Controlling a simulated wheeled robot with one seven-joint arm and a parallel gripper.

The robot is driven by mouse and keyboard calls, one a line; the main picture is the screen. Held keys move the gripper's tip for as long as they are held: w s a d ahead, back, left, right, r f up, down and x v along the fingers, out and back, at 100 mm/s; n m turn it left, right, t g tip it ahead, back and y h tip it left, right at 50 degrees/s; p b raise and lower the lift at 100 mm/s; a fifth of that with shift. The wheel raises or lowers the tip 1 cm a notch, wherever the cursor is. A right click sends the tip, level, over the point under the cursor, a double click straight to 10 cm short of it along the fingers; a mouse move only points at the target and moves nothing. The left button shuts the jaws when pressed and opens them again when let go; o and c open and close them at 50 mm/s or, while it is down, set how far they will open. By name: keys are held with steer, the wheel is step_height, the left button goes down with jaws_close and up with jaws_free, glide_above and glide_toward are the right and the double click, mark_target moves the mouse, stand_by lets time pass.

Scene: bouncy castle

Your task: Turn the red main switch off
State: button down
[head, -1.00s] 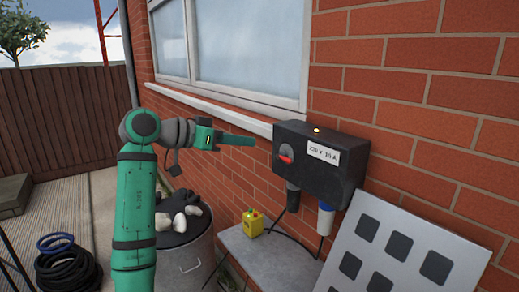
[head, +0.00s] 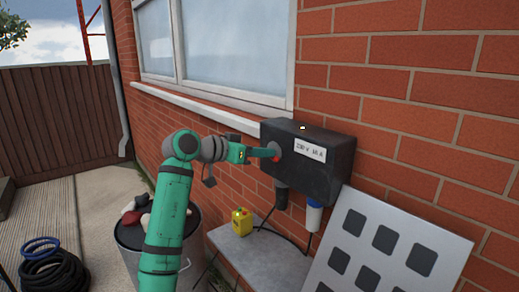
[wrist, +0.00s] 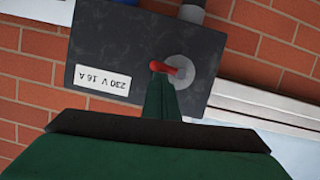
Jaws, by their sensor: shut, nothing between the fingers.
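The red main switch (wrist: 164,68) is a short handle on a round grey plate (wrist: 182,75) on the front of a dark box (head: 330,178). In the wrist view, which is upside down, the handle lies nearly level. My gripper (head: 275,151) is shut and empty, its tips at the switch. In the wrist view my gripper (wrist: 161,80) reaches the handle's edge; I cannot tell whether they touch. In the head view the fingers mostly cover the switch. A white label (head: 310,150) reads 230 V 16 A.
Cables and a blue-and-white plug (head: 313,215) hang below. A yellow canister (head: 241,221) stands on a grey slab (head: 255,262). A white panel with dark squares (head: 400,235) leans at the right.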

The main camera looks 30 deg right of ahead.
steer(key=shift+w+a, duration=0.1)
steer(key=shift+a, duration=0.1)
steer(key=shift+f, duration=0.1)
steer(key=shift+f+m+t, duration=0.15)
steer(key=shift+m+t, duration=0.25)
steer(key=shift+m, duration=0.2)
